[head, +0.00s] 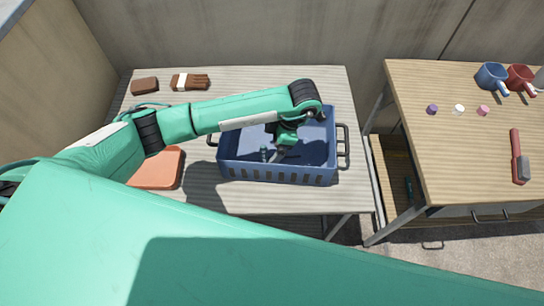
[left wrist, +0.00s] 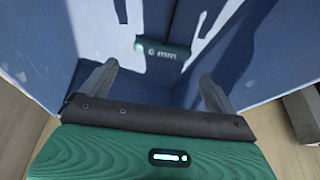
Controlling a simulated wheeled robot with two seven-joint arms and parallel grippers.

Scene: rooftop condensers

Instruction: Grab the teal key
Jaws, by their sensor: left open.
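The teal key, a small teal piece marked "6 mm" (left wrist: 163,49), lies on the floor of the blue basket (head: 277,173). In the head view a small teal piece (head: 264,152) shows inside the basket, just left of my gripper. My left gripper (head: 279,156) reaches down into the basket from above, open and empty. In the left wrist view its two fingers (left wrist: 155,88) stand apart, with the teal key beyond them and between their lines. The fingers do not touch it. My right gripper is not in view.
The basket has dark side handles (head: 343,146) and stands on a pale table (head: 230,200). A second table (head: 465,160) at right holds mugs (head: 491,77) and small items.

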